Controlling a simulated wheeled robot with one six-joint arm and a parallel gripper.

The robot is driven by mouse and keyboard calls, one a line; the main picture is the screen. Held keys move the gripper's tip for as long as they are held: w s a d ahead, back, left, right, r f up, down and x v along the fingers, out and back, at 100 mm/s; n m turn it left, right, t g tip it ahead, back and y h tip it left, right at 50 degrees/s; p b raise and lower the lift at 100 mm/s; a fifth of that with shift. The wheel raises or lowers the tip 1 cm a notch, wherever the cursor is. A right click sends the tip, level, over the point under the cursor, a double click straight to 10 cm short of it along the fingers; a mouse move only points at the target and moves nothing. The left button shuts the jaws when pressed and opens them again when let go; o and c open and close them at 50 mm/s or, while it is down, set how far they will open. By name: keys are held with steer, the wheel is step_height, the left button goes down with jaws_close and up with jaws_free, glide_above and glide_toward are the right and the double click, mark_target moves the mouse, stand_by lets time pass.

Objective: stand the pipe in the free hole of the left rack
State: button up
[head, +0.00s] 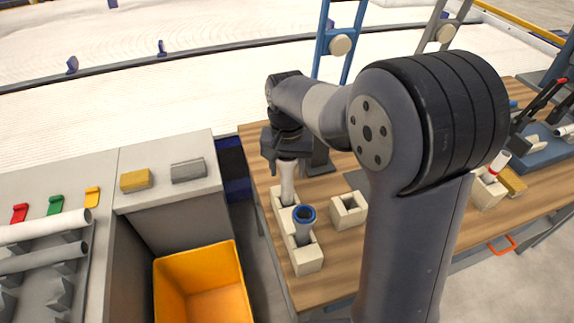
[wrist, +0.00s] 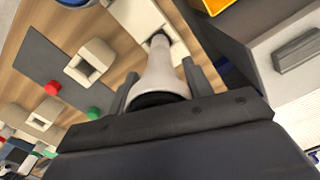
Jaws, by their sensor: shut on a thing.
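My gripper (head: 287,155) is shut on a pale grey-white pipe (head: 287,185) near its upper end and holds it about upright. The pipe also shows between my fingers in the wrist view (wrist: 160,75). Its lower end is at the far hole of the beige left rack (head: 308,262). In the wrist view the rack (wrist: 138,18) shows a dark opening right at the pipe's end; I cannot tell how deep the pipe sits. A pipe with a blue rim (head: 303,228) stands in the nearer part of the same rack.
A beige square holder (head: 348,213) stands right of the rack on the wooden table (head: 335,255). An orange bin (head: 200,285) is at the lower left. A grey cabinet with a yellow block (head: 135,180) and a grey block (head: 188,171) stands left. More holders and pipes are at the right.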

mark_target(287, 182)
steer(key=shift+f+b, duration=2.05)
steer(key=shift+f, duration=1.25)
steer(key=o, duration=1.3)
step_height(287, 182, up, 11)
steer(key=shift+f, duration=0.1)
step_height(287, 182, down, 10)
steer(key=shift+f+p, duration=0.1)
steer(key=shift+p, duration=0.2)
